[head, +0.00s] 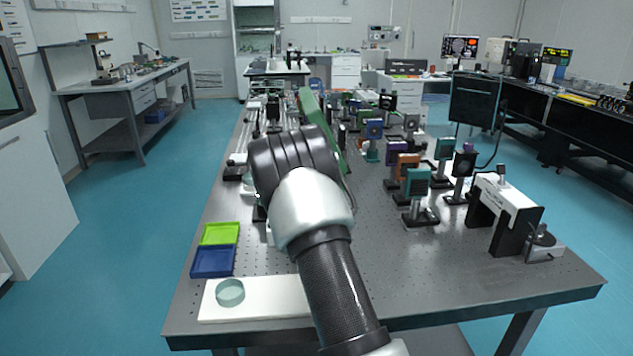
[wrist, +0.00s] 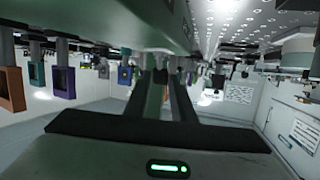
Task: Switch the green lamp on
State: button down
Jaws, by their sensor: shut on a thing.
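My gripper shows in the wrist view (wrist: 166,85), which is turned over, with the table at the top. Its two dark fingers reach away from the camera, and a narrow green thing (wrist: 153,103) shows between them; the gripper is shut on it. The contact itself is too small and dark to make out. In the head view a long green body (head: 312,108) stands slanted just beyond my dark wrist, which hides its lower part and my fingers. I cannot tell whether it is the lamp. I see no clearly lit green lamp or its switch.
Mounted optics crowd the table (head: 400,285), among them a teal block (head: 417,182) and an orange one (head: 407,163) right of my arm. A white bridge-shaped device (head: 507,196) stands at right. A green tray (head: 220,234) and a blue tray (head: 213,262) lie at left.

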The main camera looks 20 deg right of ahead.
jog(key=c, duration=1.6)
grip_release()
jog(key=shift+o, duration=0.2)
jog(key=shift+s, duration=0.1)
jog(key=p+v, duration=0.2)
jog(key=v, duration=1.5)
jog(key=shift+s+p, duration=0.2)
jog(key=shift+p, duration=0.1)
